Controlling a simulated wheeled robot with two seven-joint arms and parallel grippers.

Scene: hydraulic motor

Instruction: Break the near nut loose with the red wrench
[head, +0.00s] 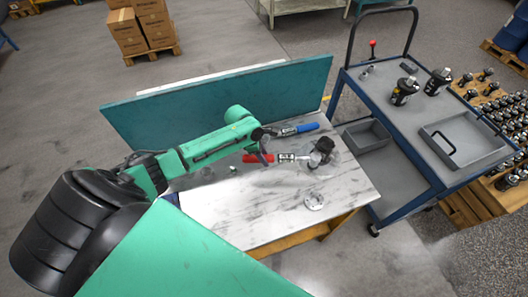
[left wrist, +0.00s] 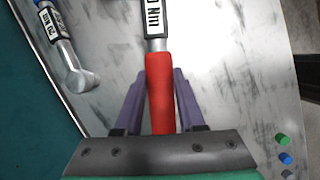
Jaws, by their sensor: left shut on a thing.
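The red wrench (head: 257,158) lies roughly level over the marbled bench, its labelled shaft pointing right toward a dark motor part (head: 324,147). My left gripper (head: 266,152) is at its red handle. In the left wrist view the red handle (left wrist: 160,90) runs between the two purple fingers of my left gripper (left wrist: 160,105), shut on it. The wrench's head end is beside the motor part; I cannot tell if it sits on a nut. The near nut is too small to make out. My right gripper is not in view.
A blue-handled wrench (head: 303,128) lies behind, near the teal panel (head: 230,100). A blue cart (head: 430,110) with a grey tray stands at right. The bench's front middle is clear.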

